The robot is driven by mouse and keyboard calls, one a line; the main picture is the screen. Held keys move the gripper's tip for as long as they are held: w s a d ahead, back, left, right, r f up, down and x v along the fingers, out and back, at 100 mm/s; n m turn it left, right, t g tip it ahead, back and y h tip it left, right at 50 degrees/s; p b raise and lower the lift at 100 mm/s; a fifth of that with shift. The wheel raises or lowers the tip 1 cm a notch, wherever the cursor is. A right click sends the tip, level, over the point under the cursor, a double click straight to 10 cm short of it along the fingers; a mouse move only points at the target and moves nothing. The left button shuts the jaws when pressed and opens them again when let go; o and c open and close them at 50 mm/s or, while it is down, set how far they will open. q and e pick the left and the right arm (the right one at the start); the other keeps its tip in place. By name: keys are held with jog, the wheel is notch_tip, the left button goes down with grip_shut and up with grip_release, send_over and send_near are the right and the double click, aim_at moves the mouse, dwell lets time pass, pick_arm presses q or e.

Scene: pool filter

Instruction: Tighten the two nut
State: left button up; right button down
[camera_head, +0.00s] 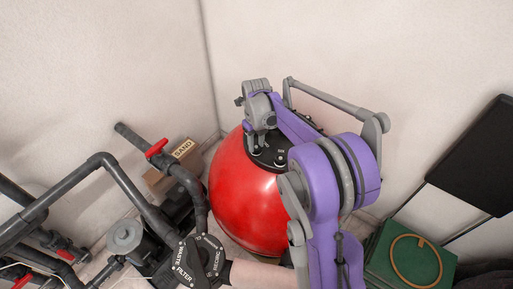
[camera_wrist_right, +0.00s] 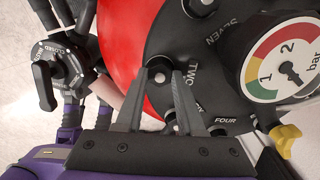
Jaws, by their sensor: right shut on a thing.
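In the head view, my right gripper (camera_head: 262,142) reaches down onto the black round lid (camera_head: 268,157) on top of the red filter tank (camera_head: 243,203). In the right wrist view, its two grey fingers (camera_wrist_right: 165,82) are shut on a small nut (camera_wrist_right: 160,75) beside the "TWO" label on the black lid (camera_wrist_right: 205,65). Another nut (camera_wrist_right: 198,6) sits near the "SEVEN" label at the top. A "FOUR" label shows to the right of the fingers; the area between is partly hidden by a finger. My left gripper is not in the head view.
A pressure gauge (camera_wrist_right: 288,60) and a yellow handle (camera_wrist_right: 284,138) are close to the right of the fingers. Grey pipes with red handles (camera_head: 156,148) and a black selector valve (camera_head: 203,256) stand left of the tank. A green box (camera_head: 408,256) is at right.

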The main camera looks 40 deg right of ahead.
aim_at(256, 147)
jog(key=shift+m, duration=0.7)
jog(key=c, duration=0.6)
grip_release()
jog(key=shift+r+p, duration=1.85)
jog(key=shift+r, duration=1.2)
